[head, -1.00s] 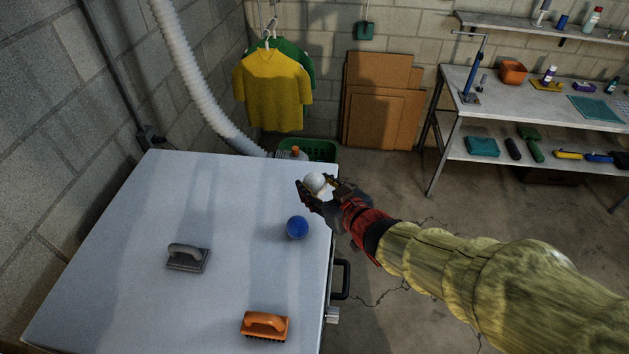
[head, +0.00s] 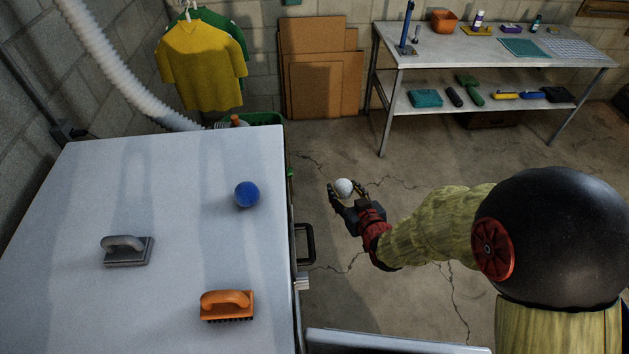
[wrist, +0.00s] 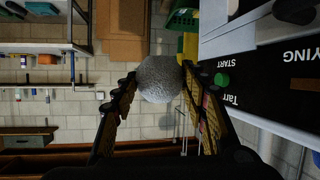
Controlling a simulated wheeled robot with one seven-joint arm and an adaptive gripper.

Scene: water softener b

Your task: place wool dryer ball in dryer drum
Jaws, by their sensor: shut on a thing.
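My gripper (head: 347,193) is shut on a white wool dryer ball (head: 343,187) and holds it in the air to the right of the dryer, clear of its top. In the wrist view the grey, fuzzy ball (wrist: 161,79) sits between my two fingertips. The dryer's white top (head: 180,230) fills the left of the head view. Its front panel (wrist: 262,85), with a green start button (wrist: 221,80), shows at the right of the wrist view. The drum's inside is not visible in either view.
A black handle (head: 306,243) juts from the dryer front. A pale panel edge (head: 390,343) shows at the bottom. A workbench (head: 470,55) stands at the back right.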

